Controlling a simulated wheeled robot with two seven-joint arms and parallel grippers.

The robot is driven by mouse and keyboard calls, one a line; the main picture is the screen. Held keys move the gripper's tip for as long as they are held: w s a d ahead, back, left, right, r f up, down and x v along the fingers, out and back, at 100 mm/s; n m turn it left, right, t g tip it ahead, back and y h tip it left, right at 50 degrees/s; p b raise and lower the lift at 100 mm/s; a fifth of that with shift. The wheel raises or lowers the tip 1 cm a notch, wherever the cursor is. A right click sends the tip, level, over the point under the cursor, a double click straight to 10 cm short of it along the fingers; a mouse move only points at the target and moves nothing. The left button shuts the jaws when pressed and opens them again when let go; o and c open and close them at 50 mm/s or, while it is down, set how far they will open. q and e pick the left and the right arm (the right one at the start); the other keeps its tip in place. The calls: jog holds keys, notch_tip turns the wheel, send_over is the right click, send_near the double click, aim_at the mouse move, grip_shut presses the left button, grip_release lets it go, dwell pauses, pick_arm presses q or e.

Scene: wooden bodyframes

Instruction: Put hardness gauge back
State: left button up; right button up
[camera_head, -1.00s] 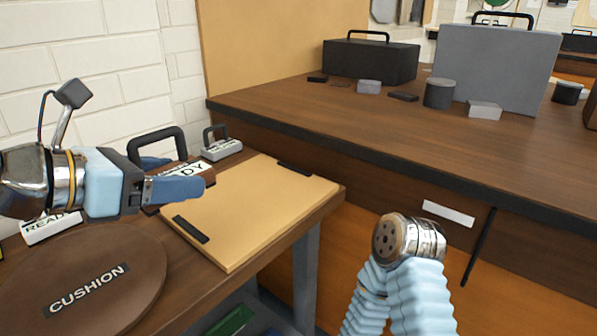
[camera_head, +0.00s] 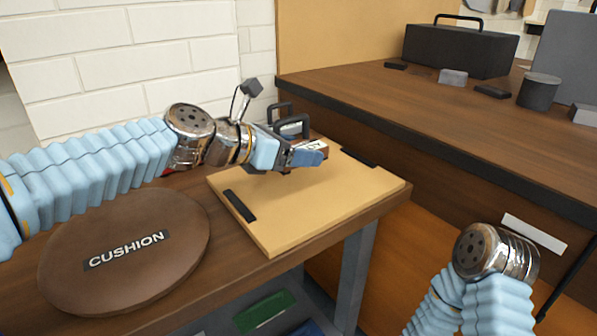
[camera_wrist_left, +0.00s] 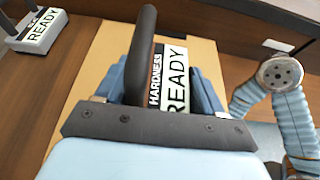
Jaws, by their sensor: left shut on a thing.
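The hardness gauge (camera_wrist_left: 168,75) has a dark handle and a white label reading "HARDNESS READY" in the left wrist view. My left gripper (camera_head: 312,155) is shut on it, with blue fingers at its sides. In the head view the gauge (camera_head: 313,146) shows only in part, over the far side of a tan board (camera_head: 290,205). I cannot tell whether it touches the board. My right arm's wrist (camera_head: 490,252) is at the lower right, but its gripper does not show.
A round brown cushion (camera_head: 120,262) lies left of the board. Another handled block labelled READY (camera_wrist_left: 38,32) stands at the upper left of the wrist view. A higher dark wooden bench (camera_head: 430,110) bounds the right. The board's front half is clear.

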aim_at(298, 179)
pick_arm(q)
jog(key=shift+w+d+f, duration=0.1)
jog(key=shift+w+f, duration=0.1)
jog(key=shift+f, duration=0.15)
jog(key=f+b, duration=0.1)
jog(key=f, duration=0.2)
jog(key=shift+w+b, duration=0.2)
jog(key=shift+b, duration=0.2)
jog(key=shift+f, duration=0.1)
jog(key=shift+f, duration=0.2)
jog(key=o, duration=1.3)
